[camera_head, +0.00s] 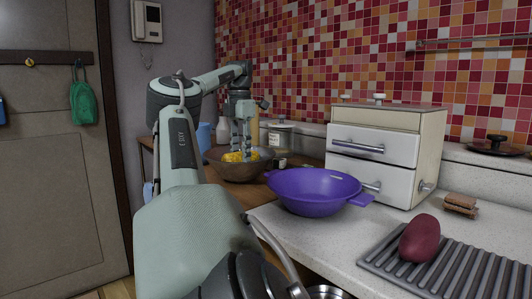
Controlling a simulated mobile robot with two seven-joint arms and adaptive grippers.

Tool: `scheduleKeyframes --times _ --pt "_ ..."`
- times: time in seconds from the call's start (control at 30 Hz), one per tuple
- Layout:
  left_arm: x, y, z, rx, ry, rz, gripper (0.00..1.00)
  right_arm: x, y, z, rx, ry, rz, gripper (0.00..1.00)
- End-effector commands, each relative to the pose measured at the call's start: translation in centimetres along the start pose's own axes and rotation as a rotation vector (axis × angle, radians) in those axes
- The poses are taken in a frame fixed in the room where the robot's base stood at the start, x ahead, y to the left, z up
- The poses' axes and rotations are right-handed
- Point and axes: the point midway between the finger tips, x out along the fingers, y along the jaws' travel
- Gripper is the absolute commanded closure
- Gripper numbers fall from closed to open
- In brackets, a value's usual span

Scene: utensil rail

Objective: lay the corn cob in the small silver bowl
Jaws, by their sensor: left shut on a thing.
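The yellow corn cob (235,157) lies low inside a brownish bowl (238,174) on the wooden surface at the back. My left gripper (240,150) reaches down into that bowl and is shut on the corn cob; its fingers partly cover the cob. A shiny silver rim (328,291), which looks like the small silver bowl, shows at the bottom edge; most of it is cut off or hidden by my arm. My right gripper is out of view.
A purple colander (314,192) stands in front of the brownish bowl. A white drawer cabinet (385,152) is to its right. A dark red sweet potato (420,238) lies on a ridged grey rack (459,270). Jars and bottles crowd behind the bowl. The counter front middle is clear.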

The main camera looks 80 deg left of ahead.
Motion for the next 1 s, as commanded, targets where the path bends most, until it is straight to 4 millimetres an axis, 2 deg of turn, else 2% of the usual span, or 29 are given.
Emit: scheduleKeyframes --times 0.27,0.3,0.47,0.8,1.0 --pt "0.1 0.0 0.0 0.000 -0.001 0.000 0.99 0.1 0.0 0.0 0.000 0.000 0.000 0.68" --pt "0.1 0.0 0.0 0.000 -0.001 0.000 0.62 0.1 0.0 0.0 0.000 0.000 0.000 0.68" --pt "0.1 0.0 0.0 0.000 0.000 0.000 0.42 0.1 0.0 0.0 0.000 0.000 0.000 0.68" --pt "-0.1 0.0 0.0 -0.001 0.001 0.001 0.42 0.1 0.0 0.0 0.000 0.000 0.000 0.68" --pt "-2.2 0.1 0.0 -0.003 0.001 0.003 0.42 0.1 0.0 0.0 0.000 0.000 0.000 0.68"
